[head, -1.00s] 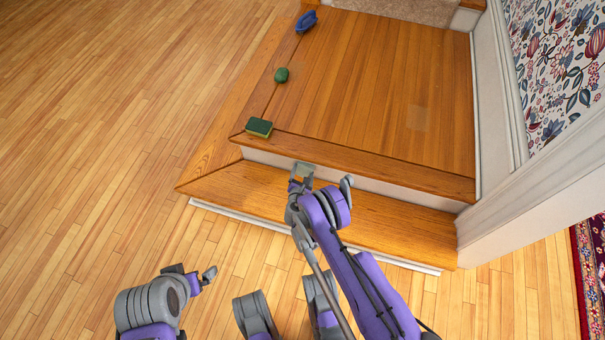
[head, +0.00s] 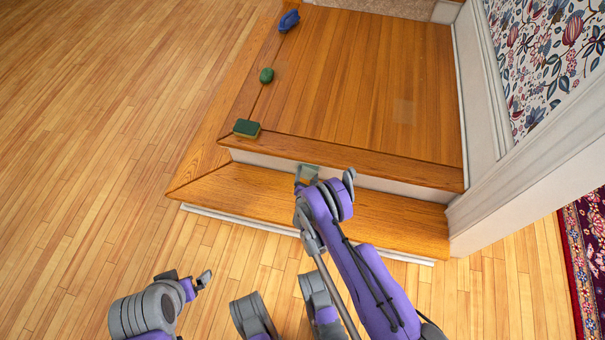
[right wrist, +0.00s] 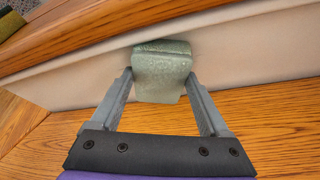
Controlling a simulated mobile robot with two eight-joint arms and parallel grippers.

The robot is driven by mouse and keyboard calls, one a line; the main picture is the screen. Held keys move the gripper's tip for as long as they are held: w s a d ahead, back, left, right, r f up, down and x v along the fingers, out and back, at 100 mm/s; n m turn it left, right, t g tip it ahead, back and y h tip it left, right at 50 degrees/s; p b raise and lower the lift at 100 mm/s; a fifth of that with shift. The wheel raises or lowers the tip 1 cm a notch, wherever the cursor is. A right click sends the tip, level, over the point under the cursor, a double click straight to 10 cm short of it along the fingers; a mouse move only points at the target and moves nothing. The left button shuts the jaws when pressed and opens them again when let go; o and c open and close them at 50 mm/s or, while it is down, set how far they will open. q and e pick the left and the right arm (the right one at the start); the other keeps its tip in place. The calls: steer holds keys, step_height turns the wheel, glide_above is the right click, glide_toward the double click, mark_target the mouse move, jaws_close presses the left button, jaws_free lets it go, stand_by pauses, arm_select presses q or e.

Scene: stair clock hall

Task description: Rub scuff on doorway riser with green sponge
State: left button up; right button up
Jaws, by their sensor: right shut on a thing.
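My right gripper (head: 310,184) is shut on a pale grey-green block (right wrist: 162,78), which looks like a sponge. The block sits between the two fingertips in the right wrist view, up against the white riser (right wrist: 250,62) under the wooden nosing. Whether it presses on the riser is hard to tell. The riser also shows in the head view (head: 400,187). No scuff shows; the block and gripper cover part of the riser. Another sponge, dark green and yellow (head: 246,129), lies on the landing's front left corner. My left gripper (head: 202,281) is low at the left, empty-looking, its jaws unclear.
A green oval thing (head: 266,75) and a blue brush-like thing (head: 288,20) lie along the landing's left edge. A lower wooden step (head: 390,222) runs below the riser. A white wall end (head: 520,190) bounds the right, with a patterned rug (head: 590,250) beyond. Left floor is clear.

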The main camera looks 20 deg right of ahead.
steer(key=shift+s+d, duration=0.5)
steer(key=shift+d, duration=0.2)
steer(key=shift+w+a+b, duration=0.35)
steer(key=shift+w+a, duration=0.55)
steer(key=shift+a, duration=0.25)
steer(key=shift+w+a, duration=0.4)
steer(key=shift+a, duration=0.15)
steer(key=shift+c, duration=0.6)
steer(key=shift+w+a, duration=0.5)
steer(key=shift+a, duration=0.3)
steer(key=shift+w+a, duration=0.5)
steer(key=shift+a, duration=0.3)
steer(key=shift+w+a+r, duration=0.1)
steer(key=shift+w+a, duration=1)
steer(key=shift+a, duration=0.3)
steer(key=shift+s+a+p, duration=0.15)
steer(key=shift+s+a, duration=0.4)
steer(key=shift+s, duration=0.3)
steer(key=shift+s+a+p, duration=0.2)
steer(key=shift+s+a, duration=0.3)
steer(key=shift+s, duration=0.35)
steer(key=shift+s+a+p, duration=0.15)
steer(key=shift+s+a, duration=0.4)
steer(key=shift+s, duration=0.3)
